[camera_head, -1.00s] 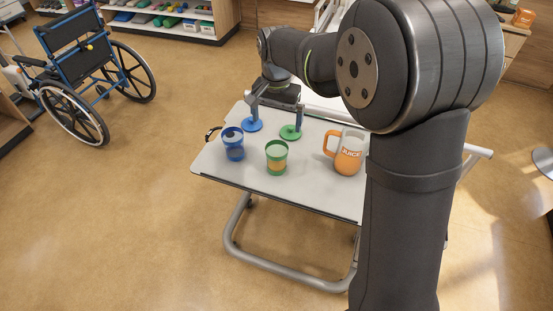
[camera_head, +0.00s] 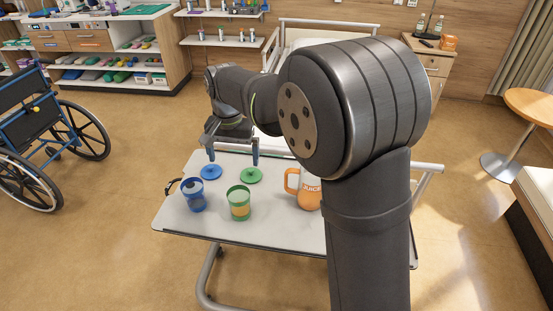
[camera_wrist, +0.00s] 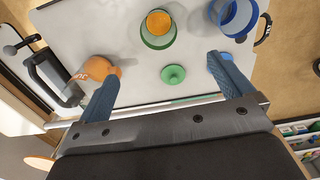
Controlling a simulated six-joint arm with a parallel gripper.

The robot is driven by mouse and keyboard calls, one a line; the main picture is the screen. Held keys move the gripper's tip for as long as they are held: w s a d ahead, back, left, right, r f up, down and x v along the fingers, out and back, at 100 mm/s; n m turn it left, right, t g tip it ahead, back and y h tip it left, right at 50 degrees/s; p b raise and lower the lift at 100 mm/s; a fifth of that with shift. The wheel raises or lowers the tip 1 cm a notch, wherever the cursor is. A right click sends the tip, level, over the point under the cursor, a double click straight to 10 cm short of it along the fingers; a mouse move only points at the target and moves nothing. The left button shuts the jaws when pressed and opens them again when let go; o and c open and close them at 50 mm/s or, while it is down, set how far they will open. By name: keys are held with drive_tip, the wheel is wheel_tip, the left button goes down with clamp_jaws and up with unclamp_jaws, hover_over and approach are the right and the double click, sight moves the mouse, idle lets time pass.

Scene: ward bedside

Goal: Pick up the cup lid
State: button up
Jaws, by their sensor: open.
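A green lid (camera_head: 251,175) and a blue lid (camera_head: 212,172) lie apart on the overbed table (camera_head: 180,222), each with a small knob on top. My gripper (camera_head: 233,157) is open and empty, above the table at the far side of the lids. In the wrist view, the green lid (camera_wrist: 173,76) shows between the two fingers of my gripper (camera_wrist: 164,72), apart from both. The blue lid (camera_wrist: 214,63) is mostly hidden by the right finger there. A blue cup (camera_head: 194,197) and a green cup (camera_head: 239,205) stand upright nearer the head camera.
An orange-and-white juice jug (camera_head: 305,190) stands right of the green cup, partly hidden by my arm. A dark loop handle (camera_head: 173,186) shows at the table's left edge. A bed (camera_head: 310,38) is behind the table. A wheelchair (camera_head: 40,125) is at left.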

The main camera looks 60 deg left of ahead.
drive_tip(key=w+a+f+n+y, duration=0.2)
drive_tip(key=w+a+f+n, duration=0.2)
drive_tip(key=w+a+n, duration=0.6)
drive_tip(key=m, duration=0.1)
hover_over(250, 169)
drive_tip(key=d, duration=0.2)
drive_tip(key=f, duration=1.1)
drive_tip(key=shift+a+f, duration=0.2)
drive_tip(key=shift+f, duration=0.2)
drive_tip(key=shift+a+f, duration=0.2)
drive_tip(key=shift+f, duration=0.75)
drive_tip(key=shift+a+f, duration=0.25)
drive_tip(key=shift+f, duration=0.65)
drive_tip(key=shift+a+f, duration=0.2)
drive_tip(key=shift+f, duration=0.75)
drive_tip(key=c, duration=1)
drive_tip(key=shift+r, duration=0.1)
